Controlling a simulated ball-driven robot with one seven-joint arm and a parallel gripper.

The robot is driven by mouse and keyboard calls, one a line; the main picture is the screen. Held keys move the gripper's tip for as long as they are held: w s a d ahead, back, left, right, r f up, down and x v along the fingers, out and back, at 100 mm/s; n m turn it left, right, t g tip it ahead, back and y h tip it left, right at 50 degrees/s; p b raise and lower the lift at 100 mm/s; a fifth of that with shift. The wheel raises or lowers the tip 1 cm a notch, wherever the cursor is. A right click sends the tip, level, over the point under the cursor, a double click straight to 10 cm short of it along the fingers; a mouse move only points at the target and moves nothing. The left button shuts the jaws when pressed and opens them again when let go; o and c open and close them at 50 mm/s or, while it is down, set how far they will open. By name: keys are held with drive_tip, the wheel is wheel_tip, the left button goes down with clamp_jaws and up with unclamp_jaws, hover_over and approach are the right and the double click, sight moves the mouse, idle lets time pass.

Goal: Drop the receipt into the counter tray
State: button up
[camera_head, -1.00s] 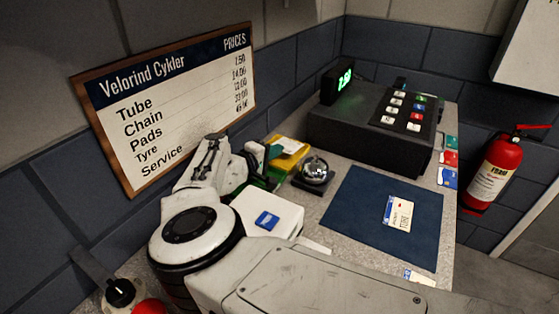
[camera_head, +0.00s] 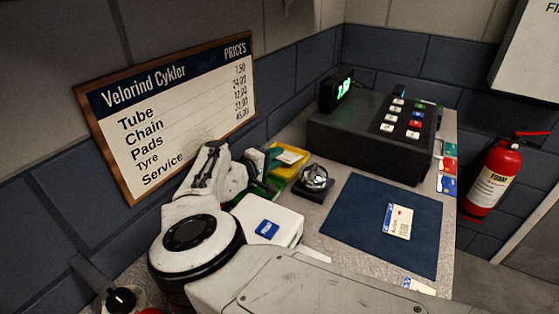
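A yellow tray (camera_head: 292,170) stands on the counter, against the wall side and left of the till. A small white paper (camera_head: 289,157), which looks like the receipt, shows at the tray; whether it rests inside or is held above cannot be told. My gripper (camera_head: 264,168), dark with green parts, is at the tray's left side, close to the paper. My own arm partly hides it, and its fingertips are too small to show whether they are open or shut.
A black till (camera_head: 365,140) stands behind. A silver bell (camera_head: 314,180) is close right of the tray. A blue mat (camera_head: 350,215) carries a tube box (camera_head: 397,221). A white box (camera_head: 266,218) stands in front. A price board (camera_head: 170,110) hangs left.

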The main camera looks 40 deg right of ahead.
wheel_tip(320, 180, up, 3)
drive_tip(key=p, duration=0.3)
drive_tip(key=shift+r, duration=0.2)
drive_tip(key=s+a+r+p, duration=0.3)
drive_tip(key=s+r+p, duration=0.6)
drive_tip(key=s+p, duration=0.2)
drive_tip(key=s, duration=0.2)
drive_tip(key=shift+s+r, duration=0.15)
drive_tip(key=shift+s, duration=0.15)
drive_tip(key=shift+a, duration=0.1)
